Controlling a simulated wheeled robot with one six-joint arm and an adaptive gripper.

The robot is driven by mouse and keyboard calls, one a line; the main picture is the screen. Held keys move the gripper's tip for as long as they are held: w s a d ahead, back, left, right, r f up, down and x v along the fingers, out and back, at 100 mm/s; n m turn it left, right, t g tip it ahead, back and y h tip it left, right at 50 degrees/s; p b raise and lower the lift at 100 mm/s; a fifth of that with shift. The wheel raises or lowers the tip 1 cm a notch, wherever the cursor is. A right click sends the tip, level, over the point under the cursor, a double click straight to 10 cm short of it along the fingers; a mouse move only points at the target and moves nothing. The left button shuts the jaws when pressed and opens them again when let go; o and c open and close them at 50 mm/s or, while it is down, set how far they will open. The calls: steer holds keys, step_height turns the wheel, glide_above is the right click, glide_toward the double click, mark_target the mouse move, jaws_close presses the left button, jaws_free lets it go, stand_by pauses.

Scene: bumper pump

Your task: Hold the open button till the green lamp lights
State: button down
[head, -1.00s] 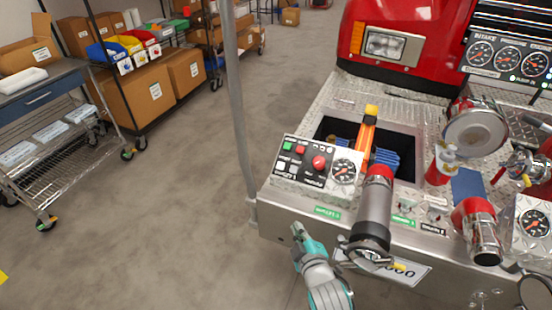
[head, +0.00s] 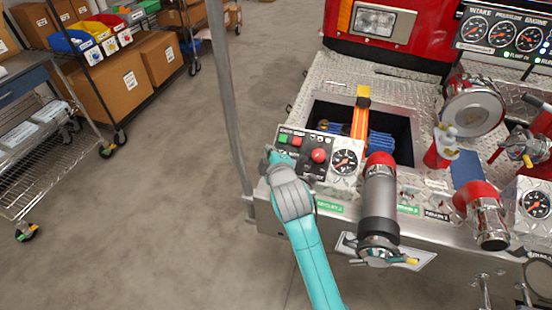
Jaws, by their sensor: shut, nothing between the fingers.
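A small control panel (head: 330,173) sits on the left corner of the bumper. It carries a green square (head: 283,139), a red square (head: 297,141) beside it, a larger red knob (head: 318,155) and a round gauge (head: 345,162). The labels are too small to read, so I cannot tell which control is the open button or whether a lamp is lit. My gripper (head: 269,155) is shut and empty at the panel's left edge, just below and left of the green square. It hides the panel's lower left controls. I cannot tell whether it touches the panel.
A grey vertical pole (head: 228,100) stands close left of my gripper. A capped pipe fitting (head: 379,205) rises right of the panel. Behind is an open well with an orange-yellow handle (head: 360,115). The floor (head: 140,215) at left is clear.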

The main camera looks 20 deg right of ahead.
steer(key=shift+w+d+f, duration=0.45)
steer(key=shift+w+f, duration=0.15)
steer(key=shift+f, duration=0.65)
steer(key=shift+w+d+f, duration=0.45)
steer(key=shift+w+f, duration=0.15)
steer(key=shift+f, duration=0.65)
steer(key=shift+w+d+f, duration=0.45)
steer(key=shift+w+f, duration=0.15)
steer(key=shift+f, duration=0.65)
steer(key=shift+f, duration=0.15)
steer(key=shift+w+d+f, duration=0.1)
steer(key=shift+w+f, duration=0.1)
steer(key=shift+f, duration=0.05)
steer(key=shift+w+d+f, duration=0.15)
steer(key=shift+w+f, duration=0.05)
steer(key=shift+f, duration=0.25)
steer(key=shift+r, duration=0.1)
stand_by(2.4)
steer(key=shift+s+a+r, duration=0.25)
steer(key=shift+s+r, duration=0.15)
steer(key=shift+r, duration=0.35)
